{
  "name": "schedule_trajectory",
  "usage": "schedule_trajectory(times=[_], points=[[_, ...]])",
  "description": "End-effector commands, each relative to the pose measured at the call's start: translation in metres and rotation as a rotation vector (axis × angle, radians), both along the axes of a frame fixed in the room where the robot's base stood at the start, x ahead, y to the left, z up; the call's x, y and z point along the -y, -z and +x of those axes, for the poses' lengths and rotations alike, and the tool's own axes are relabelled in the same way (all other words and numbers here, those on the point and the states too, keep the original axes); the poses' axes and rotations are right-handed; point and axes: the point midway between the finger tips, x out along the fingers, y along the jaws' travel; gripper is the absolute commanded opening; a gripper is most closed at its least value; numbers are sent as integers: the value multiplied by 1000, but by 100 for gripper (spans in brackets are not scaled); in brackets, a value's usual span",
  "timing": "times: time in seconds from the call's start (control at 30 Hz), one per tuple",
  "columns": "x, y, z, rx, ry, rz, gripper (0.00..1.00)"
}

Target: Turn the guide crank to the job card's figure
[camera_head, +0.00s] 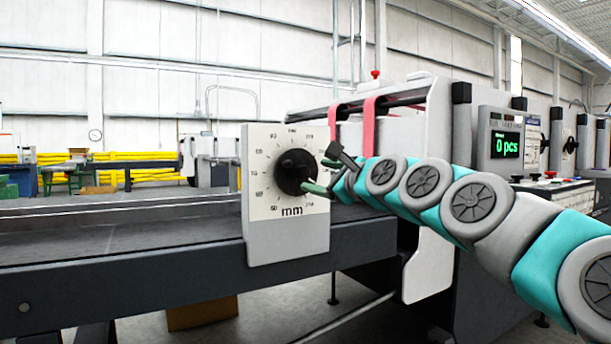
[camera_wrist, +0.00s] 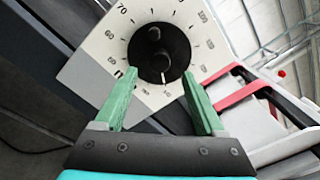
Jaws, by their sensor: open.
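The guide crank (camera_head: 292,170) is a round black knob with a small protruding grip, on a pale dial plate (camera_head: 262,141) marked with figures and "mm". In the wrist view the crank (camera_wrist: 150,54) shows a white pointer mark at its rim, towards my gripper. The figure at the mark is too small to read surely. My gripper (camera_head: 328,172) is open just in front of the crank's right side. In the wrist view its green fingers (camera_wrist: 159,80) stand apart, one either side of the knob's lower part, with nothing held. Contact cannot be told.
The dial box is fixed to the dark machine rail (camera_head: 130,270). Red belts (camera_head: 369,125) stand right of the dial. A display (camera_head: 507,145) reads "0 pcs"; a small sheet (camera_head: 532,135) beside it is unreadable. The space left of the dial above the rail is clear.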

Motion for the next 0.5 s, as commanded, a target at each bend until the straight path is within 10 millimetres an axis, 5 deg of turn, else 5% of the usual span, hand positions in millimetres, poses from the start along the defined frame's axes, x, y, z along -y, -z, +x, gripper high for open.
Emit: schedule_trajectory(times=[0.5], points=[[-33, 0, 47, 1, -2, -4, 72]])
